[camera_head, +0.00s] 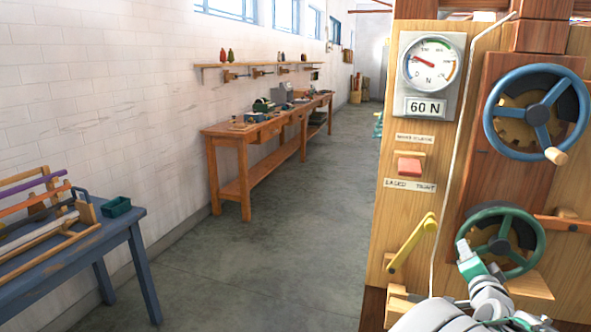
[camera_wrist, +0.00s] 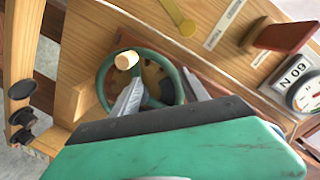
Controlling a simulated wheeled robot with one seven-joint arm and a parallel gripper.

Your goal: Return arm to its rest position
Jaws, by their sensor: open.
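My arm (camera_head: 480,295) reaches up from the bottom right in the head view, with its green wrist part in front of a green handwheel (camera_head: 507,240) on a wooden machine. In the wrist view my gripper (camera_wrist: 163,88) is open, its two grey fingers apart and pointing at the green handwheel (camera_wrist: 104,82). The wheel has a light wooden knob (camera_wrist: 126,60). No object shows between the fingers. I cannot tell whether a fingertip touches the wheel.
A blue table (camera_head: 130,228) stands left, a wooden workbench (camera_head: 243,140) along the wall. The floor (camera_head: 290,240) between is clear.

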